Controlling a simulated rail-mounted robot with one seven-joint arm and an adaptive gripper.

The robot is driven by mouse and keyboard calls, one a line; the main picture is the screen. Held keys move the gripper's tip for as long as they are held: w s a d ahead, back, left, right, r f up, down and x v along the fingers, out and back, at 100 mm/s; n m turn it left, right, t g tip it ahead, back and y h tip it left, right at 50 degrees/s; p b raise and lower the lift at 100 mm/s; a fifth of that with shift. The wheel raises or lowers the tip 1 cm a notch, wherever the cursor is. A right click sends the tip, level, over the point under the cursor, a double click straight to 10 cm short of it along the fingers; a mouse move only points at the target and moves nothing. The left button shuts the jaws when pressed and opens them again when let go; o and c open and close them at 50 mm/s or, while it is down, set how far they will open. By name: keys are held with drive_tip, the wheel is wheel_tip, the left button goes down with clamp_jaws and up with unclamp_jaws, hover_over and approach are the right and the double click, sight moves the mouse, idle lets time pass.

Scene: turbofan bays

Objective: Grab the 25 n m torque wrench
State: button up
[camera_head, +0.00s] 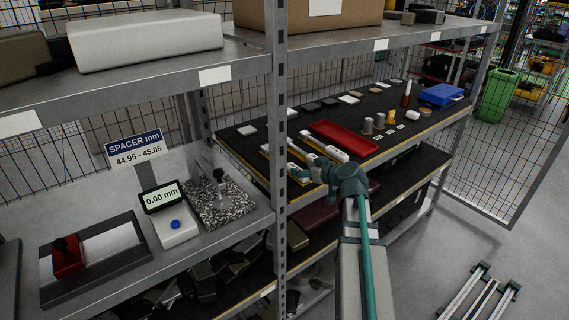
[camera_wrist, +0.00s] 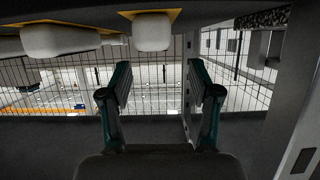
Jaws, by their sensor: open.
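In the head view, my gripper (camera_head: 299,172) is at the front edge of the dark-matted middle shelf, close to several white, rounded objects on yellow bases. One white object (camera_head: 334,154) lies just beyond my wrist, and another (camera_head: 272,151) is to the left, partly behind the post. I cannot read any label or tell which, if any, is the 25 n m torque wrench. In the wrist view, my gripper (camera_wrist: 160,78) has its two teal-and-black fingers wide apart with nothing between them. Two white blunt ends (camera_wrist: 60,41) (camera_wrist: 152,32) with yellow edges show above the fingers.
A grey shelf post (camera_head: 281,120) stands just left of my gripper. A red tray (camera_head: 343,137), small parts and a blue box (camera_head: 441,95) sit farther along the mat. A left bench holds a gauge display (camera_head: 162,196). Wire fencing stands behind.

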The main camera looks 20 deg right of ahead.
sight(291, 164)
drive_tip(key=x, duration=0.3)
drive_tip(key=shift+w+p, duration=0.1)
drive_tip(key=shift+p, duration=0.25)
drive_tip(key=p+x, duration=0.1)
drive_tip(key=x, duration=0.2)
drive_tip(key=p+x, duration=0.1)
drive_tip(key=shift+w+d+r+p, duration=0.2)
drive_tip(key=shift+w+p, duration=0.1)
drive_tip(key=shift+w+a+f, duration=0.15)
drive_tip(key=shift+w+f, duration=0.15)
drive_tip(key=shift+w, duration=0.05)
clamp_jaws()
